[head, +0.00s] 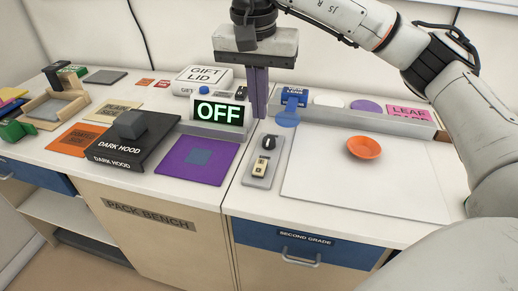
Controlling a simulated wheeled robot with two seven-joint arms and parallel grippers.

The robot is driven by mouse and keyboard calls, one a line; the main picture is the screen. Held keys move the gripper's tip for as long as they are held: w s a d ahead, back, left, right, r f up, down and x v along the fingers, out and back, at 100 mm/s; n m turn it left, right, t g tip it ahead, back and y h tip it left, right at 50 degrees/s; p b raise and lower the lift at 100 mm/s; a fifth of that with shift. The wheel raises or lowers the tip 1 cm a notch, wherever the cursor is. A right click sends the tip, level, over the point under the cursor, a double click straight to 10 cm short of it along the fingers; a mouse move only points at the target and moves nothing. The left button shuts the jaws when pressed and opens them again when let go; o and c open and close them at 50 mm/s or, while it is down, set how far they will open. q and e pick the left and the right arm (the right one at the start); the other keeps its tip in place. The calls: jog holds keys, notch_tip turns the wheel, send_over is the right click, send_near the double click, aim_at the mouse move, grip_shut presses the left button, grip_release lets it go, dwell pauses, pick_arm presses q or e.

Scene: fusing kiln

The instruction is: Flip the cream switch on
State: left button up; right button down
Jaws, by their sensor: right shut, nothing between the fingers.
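The cream switch (261,168) sits on a grey plate (255,181) on the white bench top, near the front edge. A black knob or switch (268,143) is on the same plate, just behind it. A display sign (219,113) to the left reads OFF in green letters. My right gripper (258,112) points down above and behind the plate, its purple fingers shut and empty. It looks apart from the cream switch. My left gripper is not in view.
An orange bowl (364,147) sits on a white board (330,190) to the right. A blue lens-labelled item (292,97) stands near the gripper. A purple mat (180,168) and a black dark hood box (120,150) lie left. A blue drawer (305,246) is below.

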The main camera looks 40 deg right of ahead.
aim_at(260, 168)
jog(key=f, duration=0.4)
jog(key=w+d+f, duration=0.1)
jog(key=f, duration=0.4)
jog(key=f+p, duration=0.1)
jog(key=f, duration=0.4)
jog(key=shift+w+d, duration=0.25)
jog(key=shift+d+f+g+y, duration=0.2)
jog(key=shift+f+g+y, duration=0.1)
jog(key=shift+g+y, duration=0.1)
jog(key=shift+a+f, duration=0.1)
jog(key=shift+s+a, duration=0.6)
jog(key=shift+a, duration=0.05)
